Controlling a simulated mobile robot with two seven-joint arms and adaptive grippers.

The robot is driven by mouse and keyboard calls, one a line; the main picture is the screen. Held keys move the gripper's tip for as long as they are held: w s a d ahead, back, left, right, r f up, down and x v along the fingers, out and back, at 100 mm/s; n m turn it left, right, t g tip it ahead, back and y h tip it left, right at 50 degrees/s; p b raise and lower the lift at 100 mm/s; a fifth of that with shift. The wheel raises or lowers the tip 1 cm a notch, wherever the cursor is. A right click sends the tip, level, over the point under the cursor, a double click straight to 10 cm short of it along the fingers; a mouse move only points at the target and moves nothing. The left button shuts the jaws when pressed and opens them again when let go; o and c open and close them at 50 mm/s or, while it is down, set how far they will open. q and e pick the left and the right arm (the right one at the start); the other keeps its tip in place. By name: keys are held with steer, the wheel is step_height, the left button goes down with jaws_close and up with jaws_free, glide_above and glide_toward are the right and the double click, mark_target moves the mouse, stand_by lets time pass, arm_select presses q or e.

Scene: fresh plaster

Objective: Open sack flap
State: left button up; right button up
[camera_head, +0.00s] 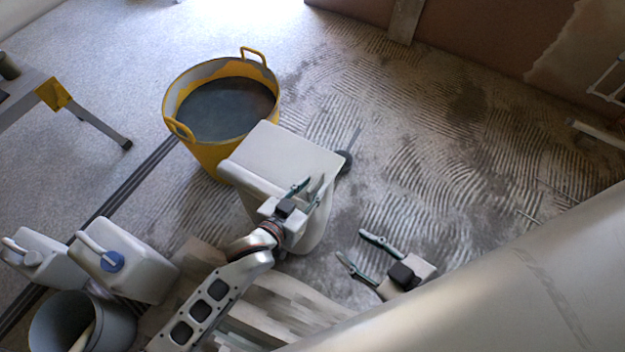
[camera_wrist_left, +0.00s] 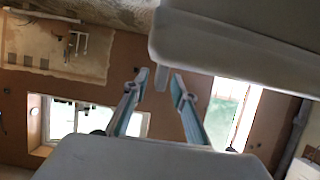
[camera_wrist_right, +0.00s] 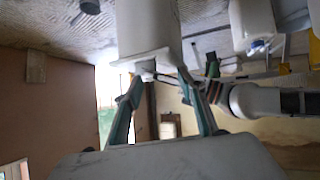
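A pale, upright block (camera_head: 285,155) that looks like the sack stands on the floor near the middle of the head view, with a broad flat top. In the right wrist view it shows upside down, with a wider lip (camera_wrist_right: 145,60) at its end. I cannot make out the flap's edge for certain. My left gripper (camera_head: 309,186) is open at the near right side of the block; its fingertips (camera_wrist_left: 158,82) are close to a corner (camera_wrist_left: 240,45) of it. My right gripper (camera_head: 351,244) is open and empty, to the right of the block and apart from it.
A yellow tub (camera_head: 207,158) of dark liquid stands right behind the block. White jerrycans (camera_head: 140,270) and a grey bucket (camera_head: 108,325) are at lower left. Boards (camera_head: 285,305) lie in front. A bench leg (camera_head: 100,128) is at left. Ridged floor (camera_head: 440,150) to the right is mostly clear.

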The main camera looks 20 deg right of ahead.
arm_select(q)
steer(key=shift+x, duration=1)
steer(key=shift+d+f+b, duration=0.1)
steer(key=shift+f+b, duration=0.05)
steer(key=shift+b, duration=0.15)
steer(key=shift+w, duration=0.15)
jaws_close()
arm_select(e)
steer(key=shift+w+a+r+t, duration=0.3)
steer(key=shift+w+a+r, duration=0.25)
steer(key=shift+r, duration=0.1)
steer(key=shift+r, duration=0.1)
